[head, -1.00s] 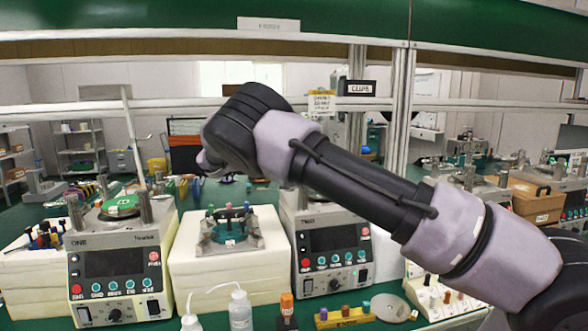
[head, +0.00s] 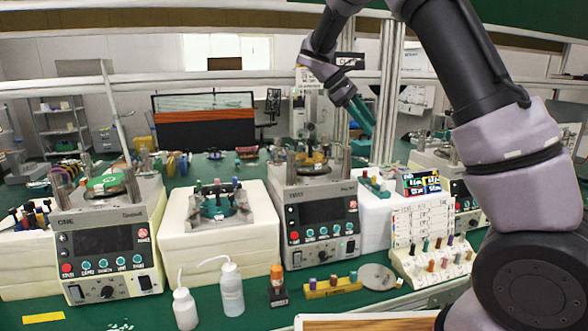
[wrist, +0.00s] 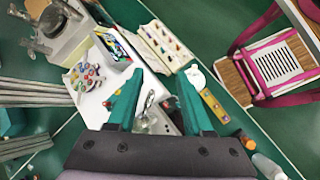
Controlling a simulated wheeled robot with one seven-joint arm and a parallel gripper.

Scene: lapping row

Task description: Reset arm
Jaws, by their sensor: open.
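My arm (head: 465,60) rises at the right of the head view and bends over at the top. My gripper (head: 362,120) hangs from it in the upper middle, above the bench and in front of the rack posts. Its teal fingers point down and to the right. In the wrist view my gripper (wrist: 160,76) shows two teal fingers spread apart. Nothing is held between them.
Machine ONE (head: 106,242) and machine TWO (head: 319,222) stand on the green bench. A white block (head: 205,255) with a fixture sits between them. Squeeze bottles (head: 231,290), a labelled peg board (head: 432,262) and a round metal plate (head: 378,276) lie in front.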

